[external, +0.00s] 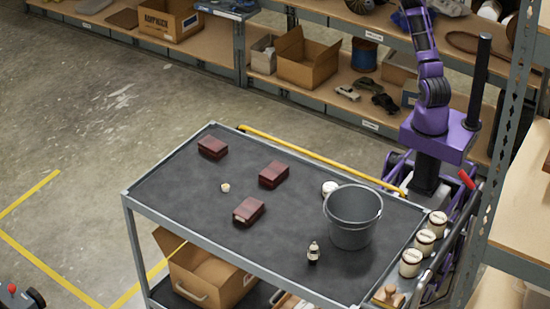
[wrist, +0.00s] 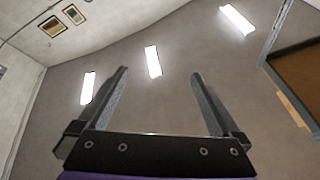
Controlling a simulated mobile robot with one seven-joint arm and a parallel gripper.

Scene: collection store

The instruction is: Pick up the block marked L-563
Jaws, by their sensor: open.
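Three dark red blocks lie apart on the grey cart top (external: 180,185). One block (external: 213,147) is at the far left, one block (external: 274,174) is near the middle, and one block (external: 249,211) is nearer the front. The front one shows a small pale mark on its side. No lettering is readable on any block, so I cannot tell which is L-563. My gripper (wrist: 155,95) is open and empty in the wrist view, pointing up at the ceiling lights. In the external view my purple arm stands behind the cart's right end, and the gripper is out of frame.
A grey bucket (external: 352,218) stands on the cart's right half, with a white-lidded jar (external: 329,188) behind it. A small bottle (external: 313,252) and a small pale object (external: 225,188) stand apart. Several jars (external: 411,263) line the right end. A yellow bar (external: 320,157) runs along the back edge.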

